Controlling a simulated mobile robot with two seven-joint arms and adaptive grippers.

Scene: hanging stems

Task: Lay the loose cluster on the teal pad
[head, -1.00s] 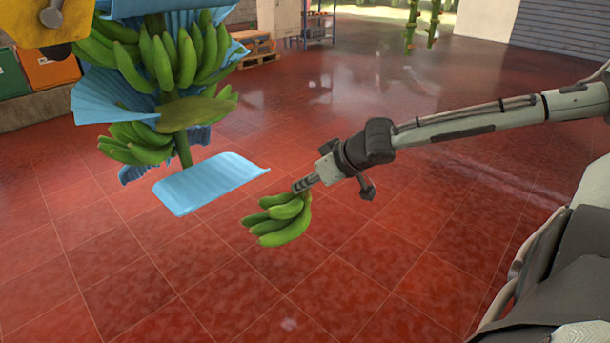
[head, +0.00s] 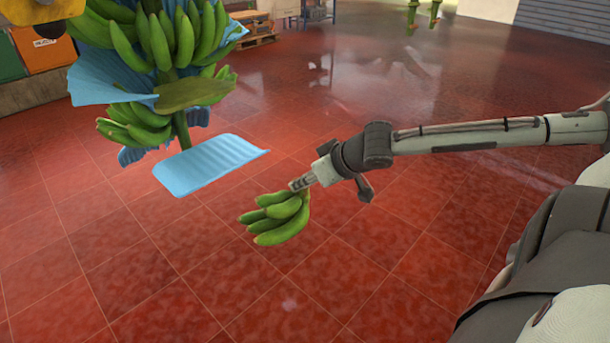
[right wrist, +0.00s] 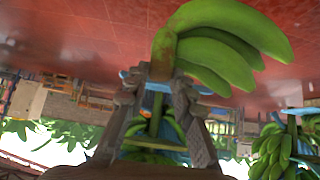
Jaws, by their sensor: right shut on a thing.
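The loose cluster of green bananas (head: 280,217) hangs from my right gripper (head: 300,184), which is shut on its crown, in open air above the red floor. In the right wrist view the cluster (right wrist: 222,45) sticks out beyond the shut fingertips (right wrist: 160,76). No pad that I can surely call teal is in view. A light blue curved sheet (head: 211,164) is left of the cluster, apart from it, under the hanging stem. My left gripper is not in view.
A large hanging banana stem (head: 165,60) with blue sheets between its hands fills the upper left. A yellow part (head: 45,12) and an orange bin (head: 45,48) are behind it. A wooden pallet (head: 252,28) stands at the back. The floor (head: 400,250) is open.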

